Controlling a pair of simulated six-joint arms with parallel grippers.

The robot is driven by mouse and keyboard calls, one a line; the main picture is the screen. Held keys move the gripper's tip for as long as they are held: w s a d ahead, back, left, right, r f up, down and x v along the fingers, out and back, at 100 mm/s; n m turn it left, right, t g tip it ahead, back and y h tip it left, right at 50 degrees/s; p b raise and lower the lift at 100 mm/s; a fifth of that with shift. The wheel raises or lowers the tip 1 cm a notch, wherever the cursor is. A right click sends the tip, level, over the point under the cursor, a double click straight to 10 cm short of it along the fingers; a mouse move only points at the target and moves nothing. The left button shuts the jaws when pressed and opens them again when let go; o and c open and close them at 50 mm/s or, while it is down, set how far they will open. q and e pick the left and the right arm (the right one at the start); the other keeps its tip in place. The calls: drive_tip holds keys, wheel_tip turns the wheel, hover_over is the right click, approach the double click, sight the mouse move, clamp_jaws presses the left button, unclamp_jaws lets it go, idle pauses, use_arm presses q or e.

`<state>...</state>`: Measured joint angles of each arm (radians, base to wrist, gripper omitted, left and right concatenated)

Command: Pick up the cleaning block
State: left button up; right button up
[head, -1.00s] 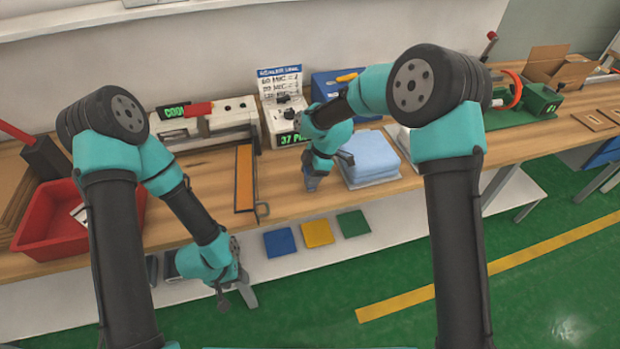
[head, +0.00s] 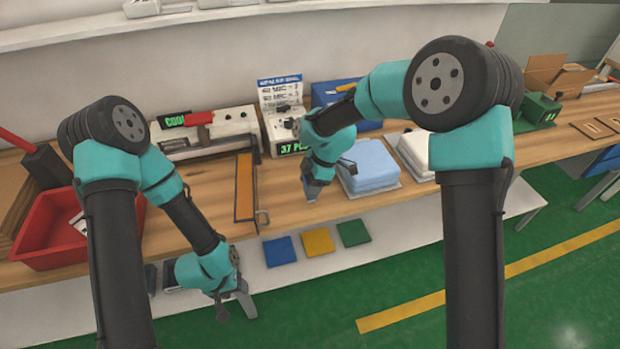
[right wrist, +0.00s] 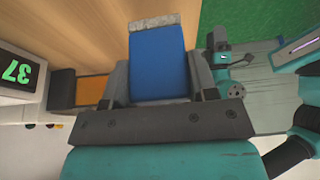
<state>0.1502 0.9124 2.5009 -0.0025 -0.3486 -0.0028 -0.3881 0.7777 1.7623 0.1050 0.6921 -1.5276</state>
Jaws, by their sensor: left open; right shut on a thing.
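The cleaning block (right wrist: 158,62) is blue with a rough grey strip along one end. In the right wrist view it sits between the two fingers of my right gripper (right wrist: 160,78), which is shut on it. In the head view my right gripper (head: 322,182) is over the wooden table, left of the blue folded stack, and the block (head: 313,189) is mostly hidden by it. I cannot tell whether the block touches the table. My left gripper (head: 235,302) is open and empty, low in front of the table's front edge.
A blue folded stack (head: 369,163) lies right of my right gripper, with a white stack (head: 414,150) beyond. A display box (head: 283,130) stands behind. A red bin (head: 50,225) is at the left. Blue, yellow and green squares (head: 318,241) lie on the lower shelf.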

drive_tip(key=s+r, duration=0.1)
drive_tip(key=s, duration=1.1)
drive_tip(key=shift+s, duration=0.2)
drive_tip(key=w+d+m+t, duration=0.1)
drive_tip(key=w+d+m, duration=0.2)
drive_tip(key=d, duration=0.4)
drive_tip(key=w+d+f+m+t, duration=0.1)
drive_tip(key=w+d+m, duration=0.3)
drive_tip(key=d, duration=0.3)
drive_tip(key=w+d+f+m+t, duration=0.1)
drive_tip(key=w+d+m+t, duration=0.1)
drive_tip(key=d, duration=0.5)
drive_tip(key=w+m, duration=0.1)
drive_tip(key=w, duration=0.1)
drive_tip(key=shift+w+f, duration=0.15)
drive_tip(key=shift+w, duration=0.15)
drive_tip(key=shift+a, duration=0.1)
